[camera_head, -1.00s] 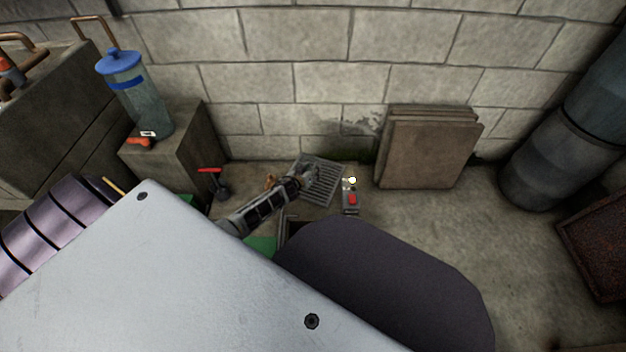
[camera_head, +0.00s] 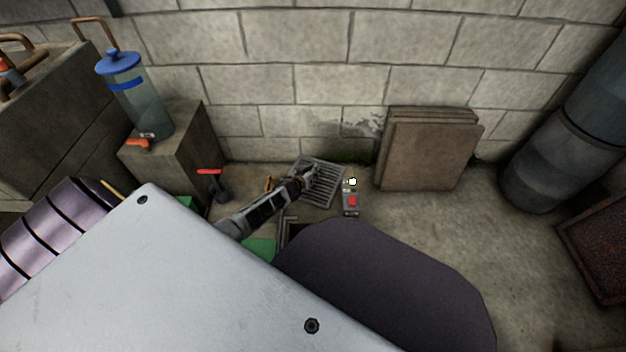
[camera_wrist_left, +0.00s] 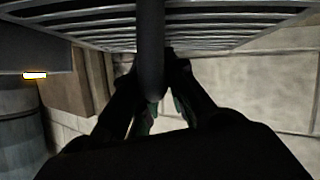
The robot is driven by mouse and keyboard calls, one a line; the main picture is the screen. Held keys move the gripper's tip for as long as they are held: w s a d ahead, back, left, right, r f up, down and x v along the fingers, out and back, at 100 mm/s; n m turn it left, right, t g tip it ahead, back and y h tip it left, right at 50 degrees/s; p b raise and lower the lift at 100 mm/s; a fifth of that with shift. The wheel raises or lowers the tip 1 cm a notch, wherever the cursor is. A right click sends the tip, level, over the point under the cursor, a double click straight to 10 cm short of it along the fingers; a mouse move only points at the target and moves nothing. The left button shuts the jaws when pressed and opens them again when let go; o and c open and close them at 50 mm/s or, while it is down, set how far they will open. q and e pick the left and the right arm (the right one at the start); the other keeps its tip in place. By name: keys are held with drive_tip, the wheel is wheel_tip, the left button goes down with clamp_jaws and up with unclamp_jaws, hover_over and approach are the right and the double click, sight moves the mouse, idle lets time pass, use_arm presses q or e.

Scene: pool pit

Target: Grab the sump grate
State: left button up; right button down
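The sump grate (camera_head: 322,186) is a grey slatted panel near the foot of the block wall in the head view. My left gripper (camera_head: 308,174) reaches over its left part. In the left wrist view the grate's slats (camera_wrist_left: 220,25) run across the top, and a dark bar stands out from them between the fingers of my left gripper (camera_wrist_left: 152,65). Both fingers lie close against this bar, and the gripper looks shut on it. The exact contact is dark. My right gripper is not in view.
A grey box with a red button (camera_head: 351,201) and a pale lamp stands just right of the grate. Brown panels (camera_head: 430,152) lean on the wall. A red-handled lever (camera_head: 216,184) is to the left. A dark frame (camera_head: 290,226) is in front. Open floor lies right.

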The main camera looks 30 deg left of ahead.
use_arm(q)
clamp_jaws()
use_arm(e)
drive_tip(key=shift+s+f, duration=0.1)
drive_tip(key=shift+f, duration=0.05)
use_arm(q)
drive_tip(key=shift+r, duration=0.2)
